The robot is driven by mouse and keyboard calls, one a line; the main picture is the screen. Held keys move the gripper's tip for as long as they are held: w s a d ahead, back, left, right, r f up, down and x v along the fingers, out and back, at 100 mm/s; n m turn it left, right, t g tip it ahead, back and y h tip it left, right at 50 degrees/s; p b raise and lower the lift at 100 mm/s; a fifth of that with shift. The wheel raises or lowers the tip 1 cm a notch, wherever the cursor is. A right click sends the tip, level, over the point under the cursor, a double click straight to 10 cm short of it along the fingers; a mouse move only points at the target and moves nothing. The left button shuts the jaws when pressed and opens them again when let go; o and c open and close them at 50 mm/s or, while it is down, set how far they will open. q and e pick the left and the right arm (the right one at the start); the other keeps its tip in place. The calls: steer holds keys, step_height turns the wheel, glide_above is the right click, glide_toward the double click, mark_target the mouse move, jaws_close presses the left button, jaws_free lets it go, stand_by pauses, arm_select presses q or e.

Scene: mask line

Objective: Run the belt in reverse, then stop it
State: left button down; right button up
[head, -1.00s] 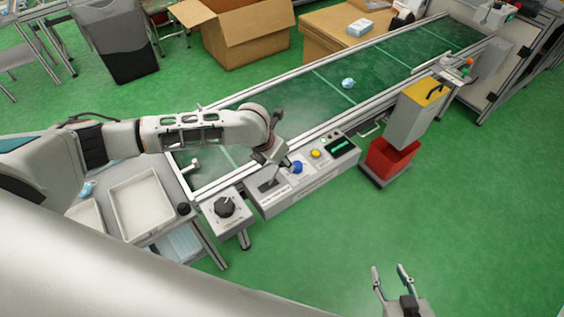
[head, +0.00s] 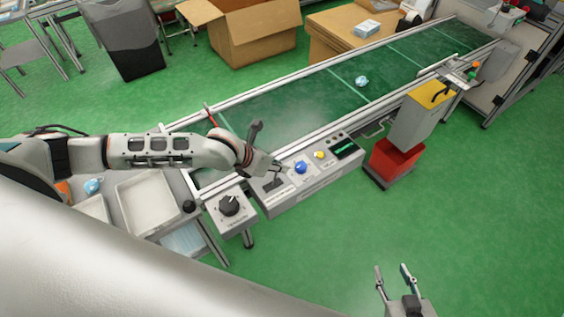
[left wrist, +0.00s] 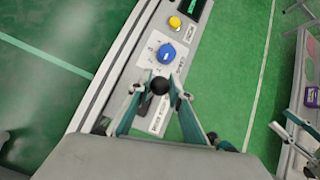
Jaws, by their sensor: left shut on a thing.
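The green conveyor belt (head: 290,100) runs from the near left to the far right, with pale cross lines and a light blue item (head: 361,81) on it. A grey control panel (head: 318,178) along its front edge has a blue knob (head: 300,167), a yellow button (head: 319,155) and a lit green display (head: 345,149). My left gripper (head: 274,172) is at the panel's left end. In the left wrist view its fingertips are shut on the black ball of a lever (left wrist: 160,86), beside the blue knob. My right gripper (head: 391,268) is open and empty above the floor.
A box with a black dial (head: 229,205) stands left of the panel. White trays (head: 147,202) lie on the left table. A grey and yellow unit (head: 422,115) stands over a red bin (head: 392,157). The green floor at the right front is clear.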

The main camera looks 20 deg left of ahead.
arm_select(q)
steer(key=shift+s+a+r+p, duration=0.15)
steer(key=shift+s+a+p, duration=0.45)
steer(key=shift+p, duration=0.25)
steer(key=shift+s+a, duration=0.1)
steer(key=shift+s, duration=0.2)
arm_select(e)
steer(key=r, duration=0.3)
steer(key=shift+w+r, duration=0.15)
steer(key=shift+w, duration=0.05)
arm_select(q)
steer(key=shift+f, duration=0.25)
steer(key=c, duration=1.8)
jaws_free()
steer(key=shift+s, duration=0.1)
steer(key=shift+r, duration=0.2)
steer(key=v, duration=1.1)
steer(key=shift+s+a+r, duration=0.15)
steer(key=shift+s+r, duration=0.05)
steer(key=shift+r, duration=0.1)
